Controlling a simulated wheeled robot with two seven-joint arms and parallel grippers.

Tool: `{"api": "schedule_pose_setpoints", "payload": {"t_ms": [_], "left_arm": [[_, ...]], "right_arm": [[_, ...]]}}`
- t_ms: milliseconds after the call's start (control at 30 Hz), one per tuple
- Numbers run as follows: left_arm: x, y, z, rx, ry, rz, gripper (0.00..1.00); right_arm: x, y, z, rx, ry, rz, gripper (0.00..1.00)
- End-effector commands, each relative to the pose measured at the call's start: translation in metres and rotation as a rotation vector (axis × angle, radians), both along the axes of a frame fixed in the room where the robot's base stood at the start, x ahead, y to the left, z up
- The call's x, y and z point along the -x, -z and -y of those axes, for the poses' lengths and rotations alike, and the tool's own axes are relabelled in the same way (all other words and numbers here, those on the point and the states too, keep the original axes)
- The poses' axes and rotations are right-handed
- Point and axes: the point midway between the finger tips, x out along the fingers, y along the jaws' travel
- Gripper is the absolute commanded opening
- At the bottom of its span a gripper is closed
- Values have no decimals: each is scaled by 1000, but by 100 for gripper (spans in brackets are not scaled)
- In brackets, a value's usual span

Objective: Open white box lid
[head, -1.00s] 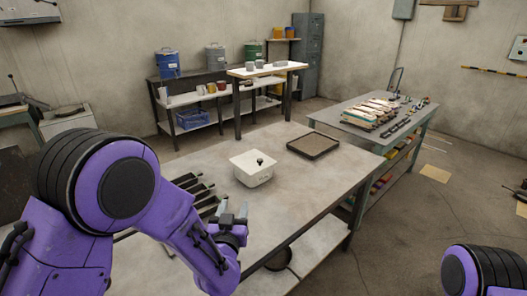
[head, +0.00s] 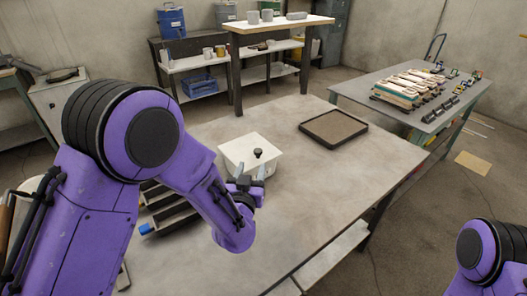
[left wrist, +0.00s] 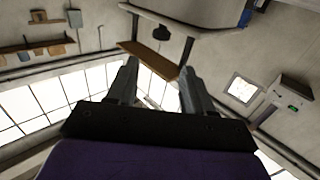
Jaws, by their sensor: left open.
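The white box (head: 237,150) stands on the worktable in the head view, its lid closed. A small dark knob (head: 257,153) sits on top of the lid. My left gripper (head: 250,174) is open and empty, just in front of the box. Its fingers point toward the box and overlap its near side in the picture. I cannot tell whether they touch it. In the left wrist view the open left gripper (left wrist: 158,85) shows both fingers apart with nothing between them. My right gripper is out of view; only part of my right arm shows.
A dark shallow tray (head: 333,124) lies behind and right of the box on the worktable (head: 330,185). A dark slotted rack (head: 165,205) is left of my left gripper. The table's right part is clear. A side table (head: 372,105) with several items stands beyond.

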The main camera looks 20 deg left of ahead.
Motion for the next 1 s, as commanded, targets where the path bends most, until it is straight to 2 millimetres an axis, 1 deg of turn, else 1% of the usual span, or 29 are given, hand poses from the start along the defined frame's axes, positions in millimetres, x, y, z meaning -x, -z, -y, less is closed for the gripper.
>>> {"api": "schedule_pose_setpoints", "payload": {"t_ms": [33,100,167,233,367,500,600,700,800,1000], "left_arm": [[0,10,0,0,0,0,51],[0,15,0,0,0,1,51],[-2,15,-1,1,-1,1,51],[-8,13,-2,2,-3,0,51],[-34,11,-6,3,-5,1,51],[-66,12,-10,3,-5,0,51],[-85,12,-12,3,-4,1,51],[-98,13,-13,2,-3,1,51],[-104,14,-13,0,-1,0,51],[-105,14,-13,0,0,0,51]], "right_arm": [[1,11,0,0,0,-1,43],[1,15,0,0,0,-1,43],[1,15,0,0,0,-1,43],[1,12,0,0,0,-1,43],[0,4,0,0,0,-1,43],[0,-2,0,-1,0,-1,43],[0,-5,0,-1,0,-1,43],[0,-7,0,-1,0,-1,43],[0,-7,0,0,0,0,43],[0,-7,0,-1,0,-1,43]]}}
